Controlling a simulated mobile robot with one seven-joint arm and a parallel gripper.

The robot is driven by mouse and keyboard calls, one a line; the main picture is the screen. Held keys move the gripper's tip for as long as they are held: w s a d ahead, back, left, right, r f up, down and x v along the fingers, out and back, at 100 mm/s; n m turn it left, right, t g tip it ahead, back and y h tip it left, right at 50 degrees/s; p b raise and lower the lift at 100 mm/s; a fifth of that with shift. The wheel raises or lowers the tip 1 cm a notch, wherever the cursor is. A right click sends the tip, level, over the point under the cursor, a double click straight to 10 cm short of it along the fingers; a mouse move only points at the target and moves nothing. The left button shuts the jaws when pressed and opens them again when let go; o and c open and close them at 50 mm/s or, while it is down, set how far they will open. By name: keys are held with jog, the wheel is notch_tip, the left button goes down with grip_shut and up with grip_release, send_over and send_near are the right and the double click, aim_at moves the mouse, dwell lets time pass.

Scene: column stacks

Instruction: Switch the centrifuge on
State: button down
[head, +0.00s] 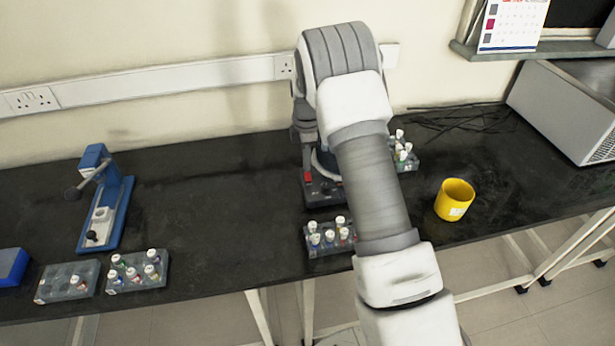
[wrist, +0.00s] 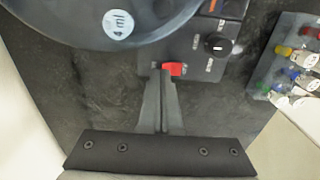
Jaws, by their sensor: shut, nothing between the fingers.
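The centrifuge (head: 322,190) stands on the black bench, mostly hidden behind my arm in the head view. In the wrist view its dark round bowl or lid (wrist: 60,22) with a "4 ml" label fills the upper left. Its grey control panel (wrist: 200,68) carries a black knob (wrist: 216,44) and a red switch (wrist: 174,69); the red part also shows in the head view (head: 307,176). My gripper (wrist: 164,78) is shut and empty. Its fingertips are at the red switch and overlap its left part in the wrist view; I cannot tell whether they touch it.
Racks of capped tubes stand in front of the centrifuge (head: 330,249) and to its right (head: 408,166). A yellow cup (head: 454,200) is farther right. A blue press-like device (head: 108,205) and more racks (head: 138,285) stand at left. The bench between is clear.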

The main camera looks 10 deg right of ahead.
aim_at(307, 174)
jog(key=shift+f+b, duration=0.45)
jog(key=shift+f, duration=0.3)
dwell(0.3)
jog(key=shift+r+p, duration=1.45)
jog(key=shift+r, duration=1.1)
